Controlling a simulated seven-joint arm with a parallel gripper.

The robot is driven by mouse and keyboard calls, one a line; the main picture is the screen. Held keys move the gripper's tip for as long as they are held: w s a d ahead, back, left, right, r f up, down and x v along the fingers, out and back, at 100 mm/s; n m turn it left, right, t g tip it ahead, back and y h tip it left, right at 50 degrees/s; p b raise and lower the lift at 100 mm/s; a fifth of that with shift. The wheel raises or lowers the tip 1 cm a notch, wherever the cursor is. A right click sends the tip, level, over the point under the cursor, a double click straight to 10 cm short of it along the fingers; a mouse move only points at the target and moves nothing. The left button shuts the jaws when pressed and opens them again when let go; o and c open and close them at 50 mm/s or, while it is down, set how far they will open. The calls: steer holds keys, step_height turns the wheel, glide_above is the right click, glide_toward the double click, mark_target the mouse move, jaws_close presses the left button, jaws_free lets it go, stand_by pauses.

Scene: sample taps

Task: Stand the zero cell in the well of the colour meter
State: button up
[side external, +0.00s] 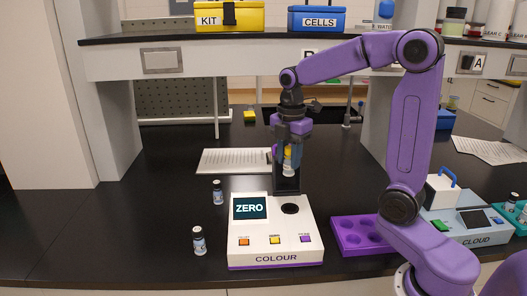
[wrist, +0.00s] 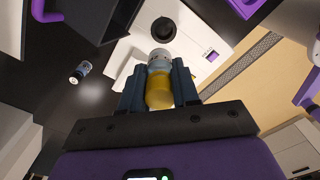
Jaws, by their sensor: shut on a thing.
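My gripper (side external: 288,150) is shut on a small cell (side external: 288,162) with a yellow upper part and a pale lower part. It holds the cell roughly upright, above and behind the colour meter (side external: 272,253). In the wrist view the same cell (wrist: 159,82) sits between the fingers (wrist: 158,88); I cannot read its label. The white meter has a dark screen reading ZERO. Its round dark well (side external: 290,208) looks empty and lies lower than the cell, apart from it. The well (wrist: 178,37) also shows in the wrist view, just beyond the cell's end.
Two dark-capped vials (side external: 217,192) (side external: 199,241) stand left of the meter. A purple rack (side external: 343,237) and the cloud meter (side external: 470,228) are to the right. A dark upright piece (side external: 286,184) rises behind the well. Papers (side external: 232,161) lie behind. A shelf overhangs the back.

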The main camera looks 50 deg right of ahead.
mark_target(292, 175)
steer(key=f, duration=0.2)
steer(key=s+f, duration=0.1)
steer(key=f, duration=0.1)
steer(key=shift+d, duration=0.2)
steer(key=shift+w+f, duration=0.1)
steer(key=shift+f, duration=2.9)
steer(key=shift+f, duration=0.25)
steer(key=shift+f, duration=0.55)
steer(key=shift+f, duration=0.15)
steer(key=shift+f, duration=0.6)
steer(key=o, duration=1.6)
steer(key=shift+c, duration=0.2)
